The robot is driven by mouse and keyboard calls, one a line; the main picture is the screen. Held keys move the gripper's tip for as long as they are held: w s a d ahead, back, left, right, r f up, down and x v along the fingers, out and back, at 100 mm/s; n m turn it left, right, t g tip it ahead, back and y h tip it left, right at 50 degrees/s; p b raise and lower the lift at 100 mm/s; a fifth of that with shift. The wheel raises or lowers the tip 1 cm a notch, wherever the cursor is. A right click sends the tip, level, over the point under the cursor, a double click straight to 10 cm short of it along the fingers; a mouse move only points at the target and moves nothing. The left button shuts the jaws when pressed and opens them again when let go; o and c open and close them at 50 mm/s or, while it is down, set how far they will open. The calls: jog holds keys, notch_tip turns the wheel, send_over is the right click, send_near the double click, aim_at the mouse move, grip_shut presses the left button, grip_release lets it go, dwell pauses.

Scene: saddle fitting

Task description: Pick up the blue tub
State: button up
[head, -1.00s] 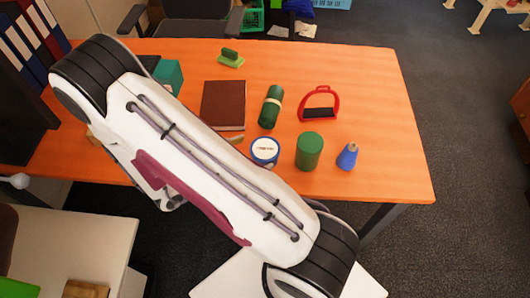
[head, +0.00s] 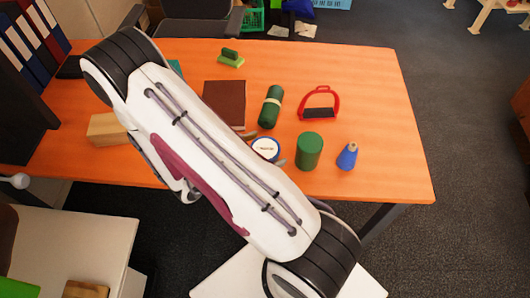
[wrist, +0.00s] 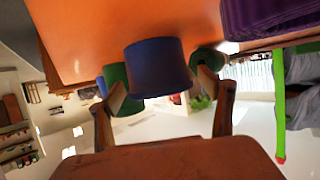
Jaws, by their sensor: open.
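The blue tub (head: 264,147) is a short round tub with a blue side and a white, labelled top. It stands upright on the orange table (head: 365,85), partly hidden by my arm in the head view. In the wrist view the blue tub (wrist: 158,68) appears in the middle, between and beyond the two fingers of my gripper (wrist: 164,82). The fingers are spread apart with a gap on both sides, and I cannot tell how near they are. In the head view the gripper is mostly hidden behind my arm; a fingertip shows at the tub's right side.
A green cylinder (head: 309,151) stands close right of the tub, with a blue bottle (head: 347,157) beyond. A green roll (head: 271,107), brown book (head: 224,103) and red stirrup (head: 319,104) lie behind. A wooden block (head: 107,129) is at left. The table's right side is clear.

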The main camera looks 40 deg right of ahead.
aim_at(265, 148)
jog(key=c, duration=1.3)
jog(key=shift+c, duration=0.2)
jog(key=shift+r, duration=0.25)
jog(key=shift+r, duration=4.75)
